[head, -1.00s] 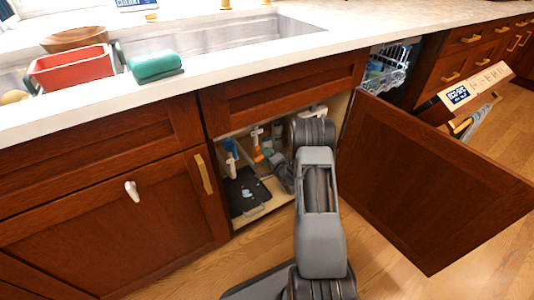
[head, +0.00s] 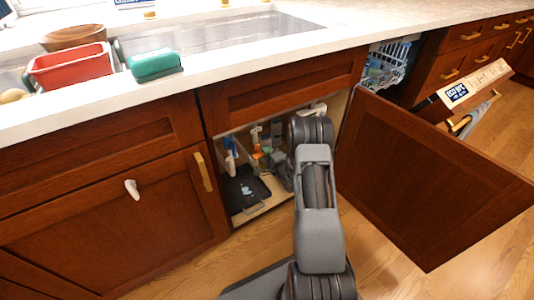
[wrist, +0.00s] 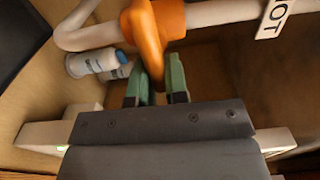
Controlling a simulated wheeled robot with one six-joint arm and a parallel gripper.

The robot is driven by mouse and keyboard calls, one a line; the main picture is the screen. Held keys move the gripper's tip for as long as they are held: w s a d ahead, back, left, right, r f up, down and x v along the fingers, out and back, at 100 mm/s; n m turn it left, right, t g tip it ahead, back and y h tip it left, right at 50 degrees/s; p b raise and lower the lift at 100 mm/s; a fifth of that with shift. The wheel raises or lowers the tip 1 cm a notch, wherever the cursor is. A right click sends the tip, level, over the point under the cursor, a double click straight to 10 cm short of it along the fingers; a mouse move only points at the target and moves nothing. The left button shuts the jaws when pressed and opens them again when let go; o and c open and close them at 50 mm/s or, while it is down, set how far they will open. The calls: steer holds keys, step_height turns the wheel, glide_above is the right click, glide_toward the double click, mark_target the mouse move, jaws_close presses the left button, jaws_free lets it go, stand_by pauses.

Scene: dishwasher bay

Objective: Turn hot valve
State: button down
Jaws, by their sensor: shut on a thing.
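The hot valve has an orange body and lever (wrist: 148,35) on a white pipe (wrist: 220,12) in the wrist view. A white tag (wrist: 273,18) on the pipe reads "HOT" in part. My gripper (wrist: 157,82) has its two green fingers on either side of the lower end of the orange lever and is shut on it. In the head view, my arm reaches into the open cabinet under the sink, and orange (head: 257,154) shows beside my wrist. My fingertips are mostly hidden there.
The cabinet door (head: 430,180) stands open on the right of my arm. A dark mat (head: 243,192) lies on the cabinet floor. The dishwasher's rack (head: 388,65) shows at the right.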

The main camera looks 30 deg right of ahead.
steer(key=c, duration=1.2)
jaws_free()
steer(key=shift+a, duration=0.15)
steer(key=shift+o, duration=0.3)
steer(key=s+d+p, duration=0.1)
steer(key=s+p, duration=0.2)
steer(key=s, duration=1)
steer(key=shift+s+d+p, duration=0.4)
